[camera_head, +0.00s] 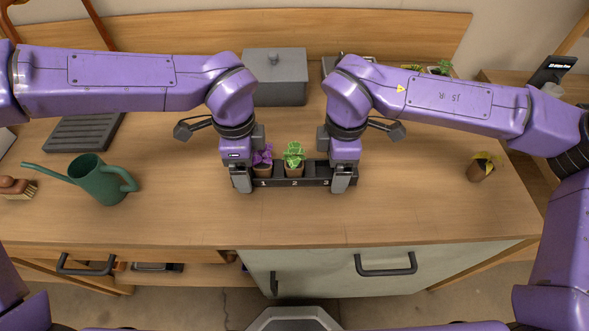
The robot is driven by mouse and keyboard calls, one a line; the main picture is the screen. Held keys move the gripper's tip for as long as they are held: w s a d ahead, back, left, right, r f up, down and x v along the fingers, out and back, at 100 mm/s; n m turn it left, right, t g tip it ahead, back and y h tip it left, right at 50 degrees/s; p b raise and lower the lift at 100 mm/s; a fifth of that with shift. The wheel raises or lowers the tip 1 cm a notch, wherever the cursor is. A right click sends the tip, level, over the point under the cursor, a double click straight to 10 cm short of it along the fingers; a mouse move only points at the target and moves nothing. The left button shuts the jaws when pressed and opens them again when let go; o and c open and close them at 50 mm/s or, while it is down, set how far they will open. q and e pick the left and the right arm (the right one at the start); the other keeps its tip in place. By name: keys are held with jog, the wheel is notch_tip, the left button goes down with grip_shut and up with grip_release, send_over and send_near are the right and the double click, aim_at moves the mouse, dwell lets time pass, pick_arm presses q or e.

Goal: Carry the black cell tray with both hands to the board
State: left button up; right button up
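The black cell tray (310,181) is in the middle of the worktop, level, with its cells numbered 1, 2 and 3 along the front. A pot with a purple plant (262,158) stands in cell 1 and a pot with a green plant (293,156) in cell 2. Cell 3 looks empty. My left gripper (241,180) is at the tray's left end and my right gripper (341,178) at its right end. Their far fingers are hidden, so I cannot tell whether they are closed on it. A dark ribbed board (84,133) lies at the left back.
A grey lidded box (276,78) is behind the tray. A potted yellowish plant (481,168) stands at the right. The worktop in front of the tray is clear.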

pick_arm(q)
jog(key=shift+f, duration=0.4)
pick_arm(e)
jog(key=shift+f, duration=0.4)
pick_arm(q)
jog(key=c, duration=1.2)
pick_arm(e)
jog(key=c, duration=1.1)
